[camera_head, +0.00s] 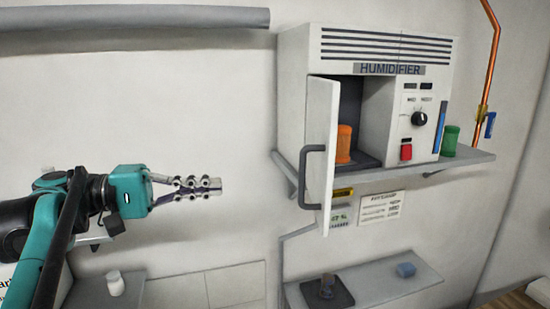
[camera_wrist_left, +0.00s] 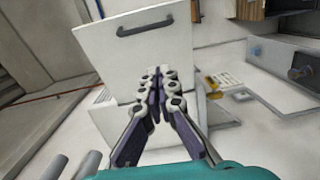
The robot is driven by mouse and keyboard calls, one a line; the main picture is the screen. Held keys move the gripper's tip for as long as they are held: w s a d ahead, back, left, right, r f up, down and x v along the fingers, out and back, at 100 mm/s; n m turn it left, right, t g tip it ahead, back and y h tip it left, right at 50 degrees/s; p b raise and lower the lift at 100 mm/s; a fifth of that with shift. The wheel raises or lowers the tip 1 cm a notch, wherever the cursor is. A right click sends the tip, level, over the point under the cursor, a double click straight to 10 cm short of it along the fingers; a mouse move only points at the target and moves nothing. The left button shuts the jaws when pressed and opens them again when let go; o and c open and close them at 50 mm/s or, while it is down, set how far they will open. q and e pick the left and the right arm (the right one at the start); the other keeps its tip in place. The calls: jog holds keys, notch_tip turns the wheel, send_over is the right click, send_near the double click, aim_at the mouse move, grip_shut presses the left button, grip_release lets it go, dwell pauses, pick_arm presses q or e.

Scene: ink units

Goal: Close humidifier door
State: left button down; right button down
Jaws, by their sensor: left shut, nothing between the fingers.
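The white humidifier (camera_head: 365,45) sits on a wall shelf at the right of the head view. Its door (camera_head: 321,130) stands open, swung out toward me, with a dark handle (camera_head: 303,178) on its left edge. An orange container (camera_head: 344,143) shows inside the opening. My left gripper (camera_head: 218,186) is shut and empty, left of the door and apart from it in the head view. In the left wrist view the fingertips (camera_wrist_left: 157,72) overlap the door panel (camera_wrist_left: 150,55), and its handle (camera_wrist_left: 145,27) lies beyond them. My right gripper is not in view.
A green container (camera_head: 450,141) stands on the wall shelf (camera_head: 470,158) beside the humidifier. A lower shelf (camera_head: 375,290) holds a dark tray and a blue item (camera_head: 405,270). A white jar (camera_head: 115,283) stands at lower left. A copper pipe (camera_head: 492,60) runs along the right wall.

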pick_arm(q)
jog(key=d+r+p, duration=0.1)
jog(key=d+p, duration=0.2)
jog(key=d, duration=0.9)
jog(key=shift+d, duration=0.35)
jog(key=shift+w, duration=0.25)
